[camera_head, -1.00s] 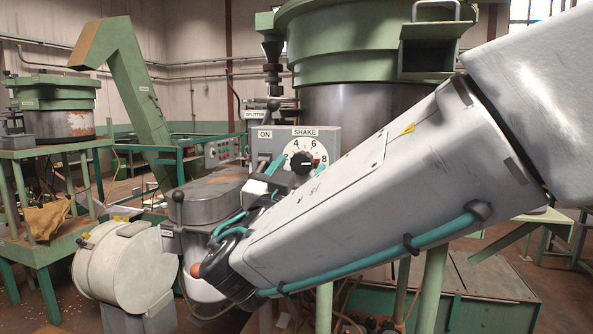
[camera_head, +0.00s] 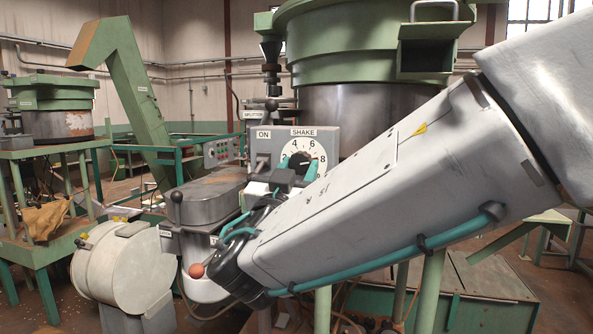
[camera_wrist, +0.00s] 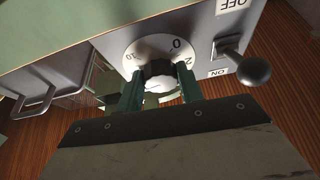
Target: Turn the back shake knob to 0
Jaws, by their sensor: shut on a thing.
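The shake knob (camera_head: 301,160) is a dark round knob on a white numbered dial under a SHAKE label, on a grey box. In the wrist view the knob (camera_wrist: 158,72) sits between the two teal fingers of my gripper (camera_wrist: 159,88), which is shut on it from both sides. The dial shows 0 at upper right, with 2 beside it. A pale mark shows on the knob's lower side, but I cannot tell surely which number it points to. In the head view my gripper (camera_head: 298,168) reaches the dial, partly hidden by my arm.
A lever switch with a ball end (camera_wrist: 253,70) stands close to the dial, between OFF and ON labels. A grey rounded housing (camera_head: 205,198) with a ball-ended lever is left of the box. A large green-topped hopper (camera_head: 370,50) stands behind.

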